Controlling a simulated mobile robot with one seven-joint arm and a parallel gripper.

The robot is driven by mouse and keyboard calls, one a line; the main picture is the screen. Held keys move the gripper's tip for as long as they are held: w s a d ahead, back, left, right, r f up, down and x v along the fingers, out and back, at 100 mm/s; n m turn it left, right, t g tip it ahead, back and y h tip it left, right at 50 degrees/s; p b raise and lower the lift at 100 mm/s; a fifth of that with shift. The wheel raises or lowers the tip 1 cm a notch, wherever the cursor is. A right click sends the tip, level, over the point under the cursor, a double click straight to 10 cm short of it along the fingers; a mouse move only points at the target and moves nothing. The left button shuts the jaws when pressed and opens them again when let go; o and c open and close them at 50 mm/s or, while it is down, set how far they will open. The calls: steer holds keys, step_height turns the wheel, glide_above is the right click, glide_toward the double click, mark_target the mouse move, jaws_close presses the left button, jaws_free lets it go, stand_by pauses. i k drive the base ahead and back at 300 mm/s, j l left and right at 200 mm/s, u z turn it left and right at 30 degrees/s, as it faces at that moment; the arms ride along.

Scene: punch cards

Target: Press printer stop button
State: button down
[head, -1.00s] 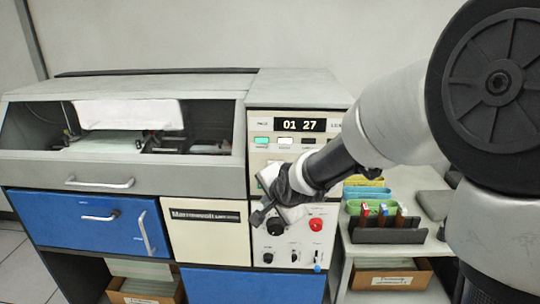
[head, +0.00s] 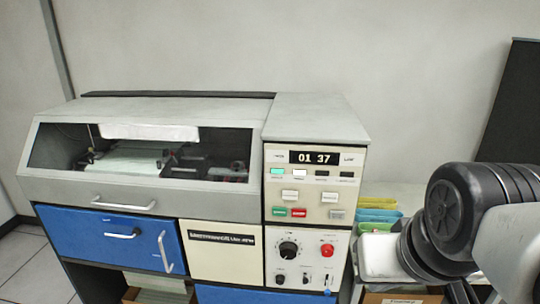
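The printer (head: 110,115) stands in the middle of the head view. Its control panel (head: 313,175) is on its right side, with a lit display (head: 314,158) reading 01 37. Low on the upper panel, a small red button (head: 299,213) sits just right of a green button (head: 279,212). Their labels are too small to read. A round red button (head: 327,249) is on the lower panel, right of a large black dial (head: 288,249). My arm is folded at the right edge, clear of the panel. I cannot make out my gripper's fingers.
Blue drawers (head: 110,235) with metal handles are below the printer's hood. Coloured card trays (head: 378,214) lie on a side shelf right of the panel, partly hidden by my arm. The space in front of the panel is clear.

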mark_target(295, 212)
steer(key=i+j+u, duration=0.2)
steer(key=u, duration=0.25)
steer(key=i+j+u, duration=0.25)
steer(key=u, duration=0.2)
steer(key=j+z, duration=0.45)
steer(key=j, duration=0.85)
steer(key=l+u, duration=0.45)
steer(key=l, duration=0.75)
steer(key=i+j+z, duration=0.25)
steer(key=j, duration=0.35)
steer(key=i+j+z, duration=0.15)
steer(key=j, duration=0.3)
steer(key=i+j, duration=0.15)
steer(key=j, duration=0.15)
steer(key=z, duration=0.05)
